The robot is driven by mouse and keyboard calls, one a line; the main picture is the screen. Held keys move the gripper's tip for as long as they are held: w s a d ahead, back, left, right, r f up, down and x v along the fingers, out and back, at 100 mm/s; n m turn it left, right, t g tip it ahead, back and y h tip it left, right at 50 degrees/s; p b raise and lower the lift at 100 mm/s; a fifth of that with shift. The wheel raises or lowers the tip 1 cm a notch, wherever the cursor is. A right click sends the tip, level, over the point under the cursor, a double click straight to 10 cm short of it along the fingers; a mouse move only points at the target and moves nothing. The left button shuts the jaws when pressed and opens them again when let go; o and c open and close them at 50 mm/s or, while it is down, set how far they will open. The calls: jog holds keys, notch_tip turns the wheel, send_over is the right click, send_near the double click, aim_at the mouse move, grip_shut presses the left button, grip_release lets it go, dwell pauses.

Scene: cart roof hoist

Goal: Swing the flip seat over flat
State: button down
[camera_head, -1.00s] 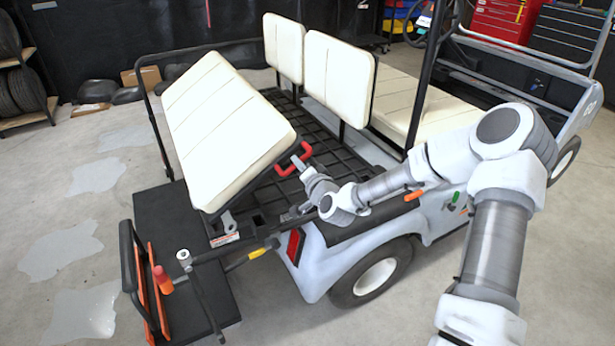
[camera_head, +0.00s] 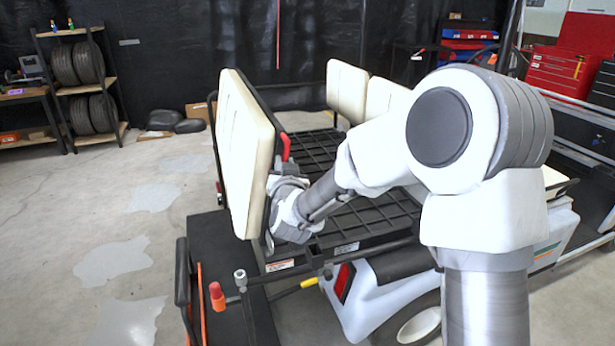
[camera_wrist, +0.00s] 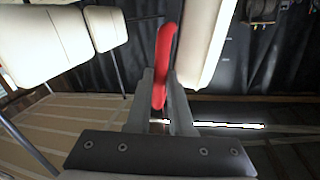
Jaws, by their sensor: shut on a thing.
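The flip seat (camera_head: 240,150) is a cream padded panel at the rear of the cart, standing nearly upright in the head view. Its cream edge also shows at the upper middle of the wrist view (camera_wrist: 206,40). A red handle (camera_head: 285,147) is on the seat's right side. In the wrist view, my gripper (camera_wrist: 163,88) has its two grey fingers on either side of the red handle (camera_wrist: 165,55), shut on it. In the head view, my gripper's fingers are mostly hidden behind the wrist and the seat.
The black grid deck (camera_head: 372,218) lies right of the seat. Cream seat backs (camera_head: 347,90) stand beyond it. A black rear step (camera_head: 212,245) and a post with an orange-red tip (camera_head: 217,296) are at the lower left. Open floor (camera_head: 120,250) lies further left.

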jog(key=s+a+f+n+t+b, duration=0.1)
jog(key=s+a+f+n, duration=0.15)
jog(key=a, duration=0.55)
jog(key=s+a+f+n+b, duration=0.1)
jog(key=s+a+n, duration=0.25)
jog(key=a, duration=0.45)
jog(key=s+a+f+n+t+b, duration=0.15)
jog(key=a+n, duration=0.25)
jog(key=a, duration=0.4)
jog(key=s+a+f+n+y+b, duration=0.2)
jog(key=a+f+n, duration=0.3)
jog(key=f, duration=0.6)
jog(key=s+a+f+n+y+b, duration=0.1)
jog(key=s+a+f+n+b, duration=0.1)
jog(key=a+f+n+b, duration=0.3)
jog(key=shift+s+a+f+n+y, duration=0.3)
jog(key=shift+a+f, duration=1.2)
jog(key=shift+f, duration=2.05)
jog(key=shift+w+g, duration=0.1)
jog(key=shift+g, duration=0.15)
jog(key=c, duration=0.8)
grip_release()
